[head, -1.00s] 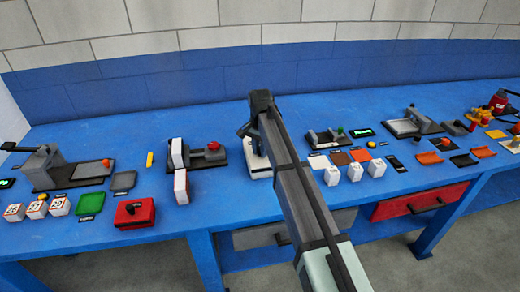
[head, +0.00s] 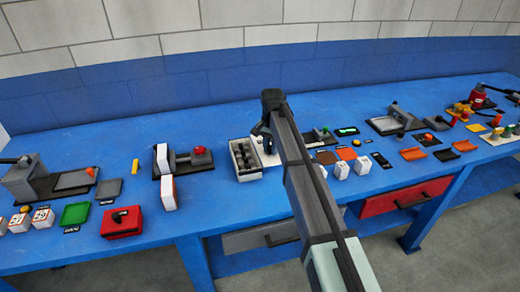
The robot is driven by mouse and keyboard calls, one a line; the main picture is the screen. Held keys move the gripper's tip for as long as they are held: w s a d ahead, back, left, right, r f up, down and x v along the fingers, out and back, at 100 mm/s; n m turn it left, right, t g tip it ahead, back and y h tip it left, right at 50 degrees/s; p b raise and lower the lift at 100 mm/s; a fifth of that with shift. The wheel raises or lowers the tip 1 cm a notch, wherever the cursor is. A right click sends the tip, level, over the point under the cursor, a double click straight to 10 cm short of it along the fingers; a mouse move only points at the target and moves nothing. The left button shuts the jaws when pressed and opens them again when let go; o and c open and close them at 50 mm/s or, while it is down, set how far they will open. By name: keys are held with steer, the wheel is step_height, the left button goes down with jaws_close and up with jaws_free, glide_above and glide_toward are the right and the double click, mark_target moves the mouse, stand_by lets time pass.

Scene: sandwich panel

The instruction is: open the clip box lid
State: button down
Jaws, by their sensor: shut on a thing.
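The clip box (head: 234,166) is a pale open-topped box on the blue table, just left of my arm. Its lid is off the opening, and several grey rounded pieces (head: 241,155) show inside. A white panel, which looks like the lid (head: 266,157), stands at the box's right side, partly behind my arm. My gripper (head: 262,136) is over the right back part of the box and is shut on what looks like the lid. Its fingertips are small and partly hidden, so the exact hold is unclear.
Left of the box are a dark fixture with a red knob (head: 199,150) and white blocks, and a red box (head: 121,222). White blocks (head: 341,171) and coloured tiles lie close on the right. The blue table (head: 215,207) is clear in front of the box.

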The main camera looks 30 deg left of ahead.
steer(key=shift+w, duration=0.1)
steer(key=c, duration=0.9)
jaws_free()
steer(key=shift+c, duration=0.2)
step_height(320, 180, up, 14)
steer(key=shift+f, duration=0.1)
